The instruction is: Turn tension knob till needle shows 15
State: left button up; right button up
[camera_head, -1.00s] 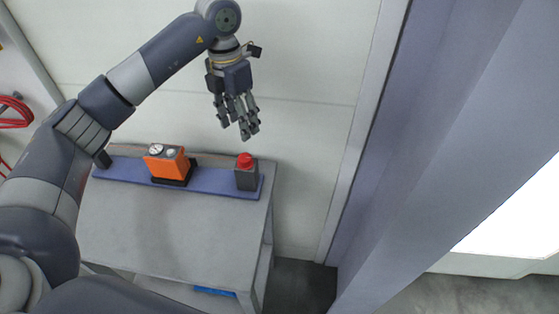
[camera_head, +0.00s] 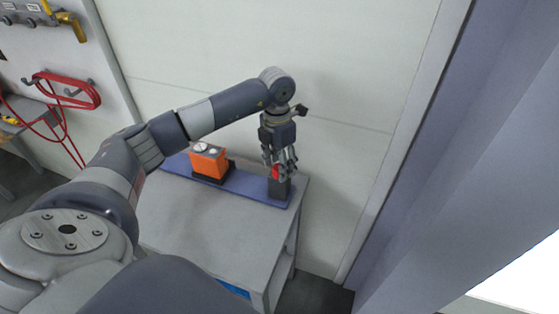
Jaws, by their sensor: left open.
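An orange box (camera_head: 208,163) stands on the blue strip along the back of the grey bench. A round white dial (camera_head: 201,147) and a pale knob-like part (camera_head: 213,152) are on its top. The needle is too small to read. My left gripper (camera_head: 281,168) is open and points down at the right end of the strip. It is over a dark box with a red button (camera_head: 276,171), and its fingers partly hide the button. I cannot tell whether they touch it. My right gripper is not in view.
The grey bench top (camera_head: 205,215) is clear in front of the blue strip (camera_head: 247,185). A pale wall stands behind. A blue-grey post (camera_head: 450,170) stands to the right. A red hose (camera_head: 70,95) hangs on the wall at left.

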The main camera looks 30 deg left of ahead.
pick_arm(q)
jog(key=shift+f, duration=0.2)
jog(key=shift+c, duration=0.7)
jog(key=c, duration=0.9)
jog(key=shift+f+m+b, duration=0.1)
jog(key=shift+m+b, duration=0.5)
jog(key=shift+b, duration=0.2)
jog(key=shift+m+b, duration=1.05)
jog(key=shift+m, duration=0.05)
jog(key=shift+m+b, duration=1.2)
jog(key=shift+m, duration=0.5)
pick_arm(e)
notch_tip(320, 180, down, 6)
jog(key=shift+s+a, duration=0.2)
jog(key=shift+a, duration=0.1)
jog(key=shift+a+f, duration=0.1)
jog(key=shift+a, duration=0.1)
